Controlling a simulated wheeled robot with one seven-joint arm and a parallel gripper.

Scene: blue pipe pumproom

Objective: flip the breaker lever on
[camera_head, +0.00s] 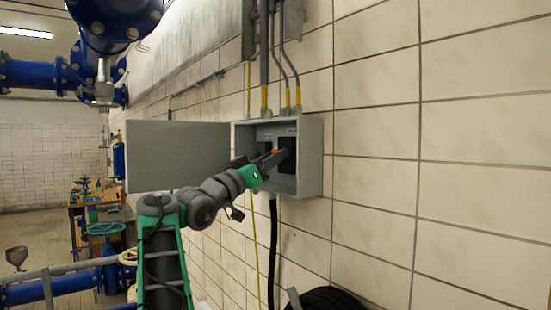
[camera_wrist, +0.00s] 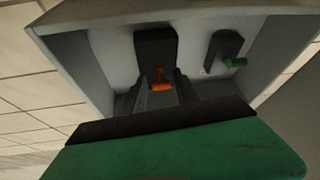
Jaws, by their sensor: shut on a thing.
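The orange breaker lever (camera_wrist: 161,85) sits on a black breaker (camera_wrist: 154,47) inside the open grey box (camera_head: 310,160). In the wrist view my gripper (camera_wrist: 160,92) has one finger on each side of the lever and is shut on it. In the head view my gripper (camera_head: 272,158) reaches into the box, and a bit of the orange lever (camera_head: 275,152) shows by the fingertips. Part of the lever is hidden between the fingers, so its exact position is hard to tell.
The box door (camera_head: 180,155) stands open to the left, behind my arm. Conduits (camera_head: 285,70) enter from above, and a black cable (camera_head: 273,240) hangs below.

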